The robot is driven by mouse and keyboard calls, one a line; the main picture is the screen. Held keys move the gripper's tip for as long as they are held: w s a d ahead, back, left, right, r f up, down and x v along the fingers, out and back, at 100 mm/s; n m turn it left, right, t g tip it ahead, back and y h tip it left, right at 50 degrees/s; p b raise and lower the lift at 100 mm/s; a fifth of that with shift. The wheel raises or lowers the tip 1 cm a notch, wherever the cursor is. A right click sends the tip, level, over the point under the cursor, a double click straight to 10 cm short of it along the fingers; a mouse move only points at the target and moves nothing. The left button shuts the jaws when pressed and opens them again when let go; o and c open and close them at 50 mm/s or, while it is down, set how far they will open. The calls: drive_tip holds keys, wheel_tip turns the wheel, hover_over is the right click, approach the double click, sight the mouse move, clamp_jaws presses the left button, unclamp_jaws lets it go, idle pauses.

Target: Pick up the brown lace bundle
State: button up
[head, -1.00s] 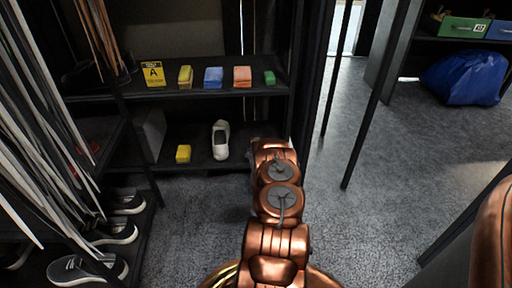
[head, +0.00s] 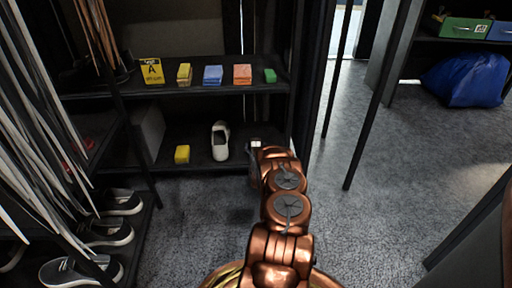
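A bundle of long brown laces (head: 92,28) hangs at the upper left, in front of the dark shelf unit. A larger bundle of white and grey laces (head: 40,130) hangs nearer, along the left edge. My copper-coloured arm reaches forward from the bottom middle. My gripper (head: 252,165) is at its far end, low before the right end of the shelf unit, well to the right of and apart from the brown laces. It is small and mostly hidden by the arm, so its fingers cannot be made out.
The shelf unit (head: 190,87) holds a yellow "A" sign (head: 152,72) and several coloured blocks. Its lower shelf has a yellow block (head: 182,154) and a white shoe (head: 220,141). Dark sneakers (head: 107,232) stand lower left. Thin dark posts (head: 372,110) rise at right; grey floor (head: 400,190) is open.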

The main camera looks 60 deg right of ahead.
drive_tip(key=c, duration=1)
drive_tip(key=shift+r, duration=0.15)
